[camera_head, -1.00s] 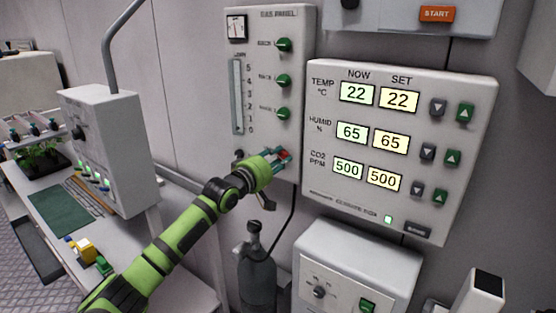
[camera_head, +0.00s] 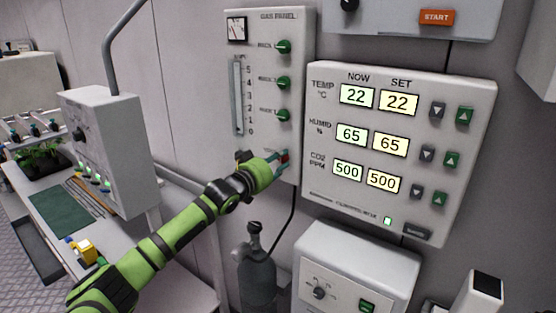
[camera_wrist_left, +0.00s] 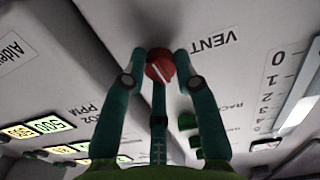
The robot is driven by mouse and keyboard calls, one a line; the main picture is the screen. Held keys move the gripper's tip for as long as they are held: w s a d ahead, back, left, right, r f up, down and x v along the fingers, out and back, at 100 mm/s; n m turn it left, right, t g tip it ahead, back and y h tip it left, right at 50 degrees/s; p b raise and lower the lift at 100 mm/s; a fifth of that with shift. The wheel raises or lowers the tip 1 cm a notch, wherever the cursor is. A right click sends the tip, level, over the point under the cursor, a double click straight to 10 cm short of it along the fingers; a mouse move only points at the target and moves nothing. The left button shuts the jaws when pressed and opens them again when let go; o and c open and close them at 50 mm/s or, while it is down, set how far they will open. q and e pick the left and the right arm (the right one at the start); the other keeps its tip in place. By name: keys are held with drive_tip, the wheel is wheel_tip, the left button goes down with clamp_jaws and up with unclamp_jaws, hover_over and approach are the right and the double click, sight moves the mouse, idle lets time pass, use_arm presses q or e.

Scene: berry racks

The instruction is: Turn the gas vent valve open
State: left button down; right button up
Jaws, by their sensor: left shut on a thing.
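The gas vent valve is a red knob with a white line; it shows in the left wrist view (camera_wrist_left: 160,66) beside the printed word VENT. In the head view only a little red of the knob (camera_head: 285,157) shows, low on the gas panel (camera_head: 262,140). My left gripper (camera_head: 280,161) reaches the panel's lower part, and its teal fingers are shut around the knob. In the left wrist view my left gripper (camera_wrist_left: 160,72) has its fingertips on both sides of the knob. My right gripper is not in view.
The climate panel (camera_head: 460,85) with lit readouts is close to the right of the gripper. Green knobs (camera_head: 283,82) and a flow gauge (camera_head: 238,97) sit above on the gas panel. A grey gas cylinder (camera_head: 257,272) and a white box (camera_head: 365,255) are below.

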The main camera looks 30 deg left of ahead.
use_arm(q)
drive_tip(key=shift+r+m, duration=0.1)
drive_tip(key=shift+m, duration=0.4)
drive_tip(key=c, duration=0.9)
unclamp_jaws()
drive_tip(key=shift+c, duration=0.2)
drive_tip(key=shift+s+f, duration=0.2)
drive_tip(key=shift+s, duration=0.4)
drive_tip(key=s+a, duration=0.1)
drive_tip(key=s, duration=0.9)
drive_tip(key=shift+s+a+r, duration=0.15)
drive_tip(key=shift+s+a, duration=0.15)
drive_tip(key=shift+s, duration=0.05)
